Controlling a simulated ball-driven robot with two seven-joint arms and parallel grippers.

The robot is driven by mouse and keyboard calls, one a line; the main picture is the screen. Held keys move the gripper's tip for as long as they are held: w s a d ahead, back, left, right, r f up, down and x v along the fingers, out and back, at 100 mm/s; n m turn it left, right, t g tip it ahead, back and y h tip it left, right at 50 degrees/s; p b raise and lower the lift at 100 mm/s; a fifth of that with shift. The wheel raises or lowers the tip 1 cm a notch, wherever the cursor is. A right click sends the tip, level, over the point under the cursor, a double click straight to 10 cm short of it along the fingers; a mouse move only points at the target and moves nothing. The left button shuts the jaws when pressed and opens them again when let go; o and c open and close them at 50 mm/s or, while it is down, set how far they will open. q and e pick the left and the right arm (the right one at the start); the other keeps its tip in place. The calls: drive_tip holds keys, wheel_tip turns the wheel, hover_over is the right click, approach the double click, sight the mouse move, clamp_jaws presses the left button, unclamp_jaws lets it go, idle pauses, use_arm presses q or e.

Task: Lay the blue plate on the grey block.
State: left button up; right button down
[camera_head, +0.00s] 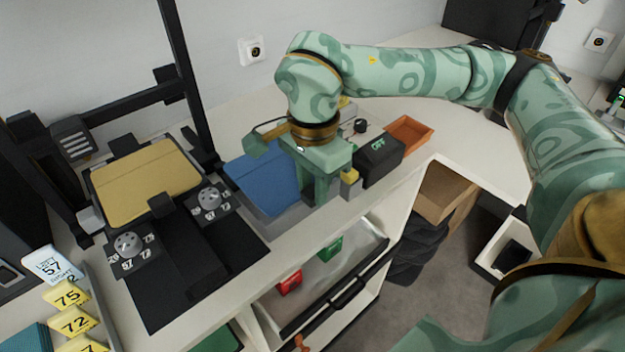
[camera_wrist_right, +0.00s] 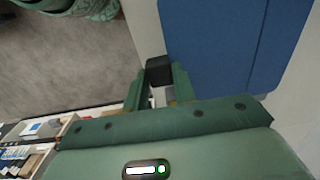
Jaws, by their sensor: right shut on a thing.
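The blue plate (camera_head: 262,178) is a flat panel left of my right gripper in the head view, and it fills the upper right of the right wrist view (camera_wrist_right: 225,45). My right gripper (camera_head: 318,196) points down at the plate's right side. In the wrist view its fingers (camera_wrist_right: 160,88) are shut on a small black piece (camera_wrist_right: 158,70) at the plate's edge. A grey surface (camera_head: 288,222), which looks like the grey block, shows under the plate's near edge. The plate covers most of it; I cannot tell whether they touch. My left gripper is out of view.
A black box marked OFF (camera_head: 380,158) and an orange tray (camera_head: 409,134) stand right of the gripper. A yellow-topped machine (camera_head: 147,182) with dials stands left, under a black frame. Below the counter are a drawer (camera_head: 325,275) and an open carton (camera_head: 446,192).

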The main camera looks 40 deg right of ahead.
drive_tip(key=shift+f+b, duration=0.4)
drive_tip(key=shift+f, duration=0.55)
drive_tip(key=c, duration=1.1)
unclamp_jaws()
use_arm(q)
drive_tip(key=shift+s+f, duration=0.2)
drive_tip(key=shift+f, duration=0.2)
use_arm(e)
drive_tip(key=shift+o, duration=0.2)
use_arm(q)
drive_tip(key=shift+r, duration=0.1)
use_arm(e)
drive_tip(key=shift+r, duration=0.15)
wheel_tip(320, 180, up, 3)
drive_tip(key=p, duration=0.3)
use_arm(q)
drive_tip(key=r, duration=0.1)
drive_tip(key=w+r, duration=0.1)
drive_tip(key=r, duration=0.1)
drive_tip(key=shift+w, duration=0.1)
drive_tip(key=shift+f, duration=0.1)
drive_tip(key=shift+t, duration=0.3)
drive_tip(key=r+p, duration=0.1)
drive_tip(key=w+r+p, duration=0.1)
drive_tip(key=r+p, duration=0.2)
drive_tip(key=p, duration=0.1)
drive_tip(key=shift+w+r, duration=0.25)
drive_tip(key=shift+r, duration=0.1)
use_arm(e)
wheel_tip(320, 180, up, 16)
